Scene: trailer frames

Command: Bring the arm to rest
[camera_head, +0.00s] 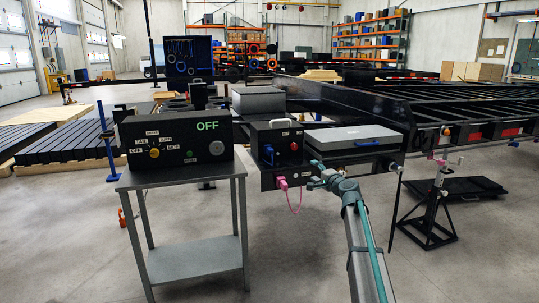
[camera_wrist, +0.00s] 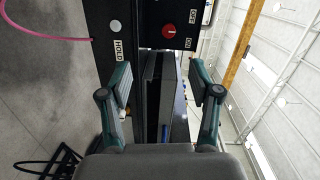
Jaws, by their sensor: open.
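My arm (camera_head: 362,245) reaches up from the lower right in the head view. My gripper (camera_head: 316,182) is in front of the black trailer frame, just below the grey-lidded box (camera_head: 353,139). In the wrist view my gripper (camera_wrist: 162,88) is open, its two teal and dark fingers wide apart with nothing between them. Beyond the fingers is a black panel with a red knob (camera_wrist: 169,31) marked ON and OFF, and a HOLD label (camera_wrist: 119,50). Whether the fingers touch anything cannot be told, but no contact shows.
A black control box (camera_head: 178,138) reading OFF stands on a grey metal table (camera_head: 195,260) to the left. A pink cord (camera_head: 292,207) hangs from the trailer front beside my gripper. A black jack stand (camera_head: 427,228) stands at right. Open floor lies between table and stand.

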